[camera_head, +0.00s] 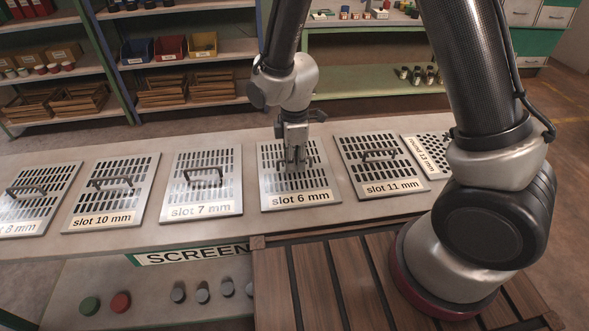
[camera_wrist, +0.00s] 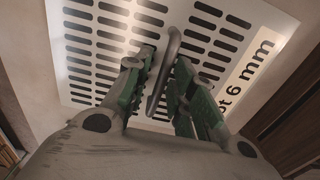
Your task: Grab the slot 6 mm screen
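The slot 6 mm screen (camera_head: 268,189) is a grey metal plate with rows of slots and a label at its front edge. It lies flat on the bench in the middle of the head view, and fills much of the wrist view (camera_wrist: 85,70). My gripper (camera_head: 296,160) is above it, pointing down. In the wrist view my gripper (camera_wrist: 160,85) has its two green-padded fingers apart, one on each side of the screen's bar handle (camera_wrist: 168,65). The gap to the handle shows on both sides. In the head view the gripper hides most of the handle.
The slot 7 mm screen (camera_head: 202,185) lies to the left and the slot 11 mm screen (camera_head: 378,168) to the right, both with raised handles. The slot 10 mm screen (camera_head: 112,192) and round 13 mm screen (camera_head: 428,153) lie further out. Shelves with bins stand behind the bench.

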